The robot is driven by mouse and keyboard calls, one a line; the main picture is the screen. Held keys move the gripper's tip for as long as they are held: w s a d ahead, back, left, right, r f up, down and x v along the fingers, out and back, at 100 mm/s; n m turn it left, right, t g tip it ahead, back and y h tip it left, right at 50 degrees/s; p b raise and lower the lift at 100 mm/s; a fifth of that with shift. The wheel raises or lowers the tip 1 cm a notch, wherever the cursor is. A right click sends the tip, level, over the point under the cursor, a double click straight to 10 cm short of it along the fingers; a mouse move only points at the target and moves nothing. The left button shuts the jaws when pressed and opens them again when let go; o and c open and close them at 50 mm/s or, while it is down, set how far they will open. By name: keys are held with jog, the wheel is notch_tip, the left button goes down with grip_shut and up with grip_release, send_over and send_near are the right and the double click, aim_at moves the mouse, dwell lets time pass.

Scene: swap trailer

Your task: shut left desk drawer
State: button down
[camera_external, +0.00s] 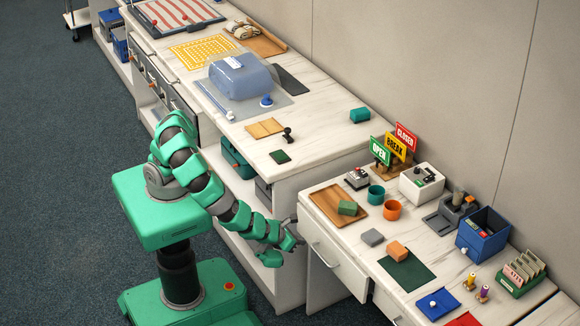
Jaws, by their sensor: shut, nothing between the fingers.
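The lower desk (446,246) stands at right, with a pale left drawer (345,270) at the left end of its front. The drawer has a dark bar handle (323,256). I cannot tell from this angle how far, if at all, the drawer stands out from the desk. My green and grey gripper (297,241) is shut and empty. It is low beside the left end of the drawer front, close to it and left of the handle. I cannot tell whether it touches the drawer.
A second drawer (388,306) is farther right. The desk carries a wooden tray (331,206), cups, signs (391,148) and a blue bin (482,233). The taller counter (318,139) with open shelves borders my arm behind. The carpet at left is clear.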

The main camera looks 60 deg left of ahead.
jog(key=d+f+t+b, duration=0.5)
jog(key=d+f, duration=0.1)
jog(key=d, duration=0.1)
jog(key=t+b, duration=0.3)
jog(key=b, duration=0.1)
send_near(351, 264)
jog(key=w+b, duration=0.2)
jog(key=w, duration=0.1)
jog(key=w+f+b, duration=0.1)
jog(key=w, duration=0.2)
jog(key=shift+a+f+b, duration=0.1)
jog(key=shift+a+b, duration=0.05)
jog(key=shift+b, duration=0.2)
jog(key=shift+w, duration=0.4)
jog(key=shift+w, duration=2.15)
jog(key=shift+w+r, duration=0.1)
jog(key=shift+r, duration=0.15)
jog(key=shift+w+r, duration=0.1)
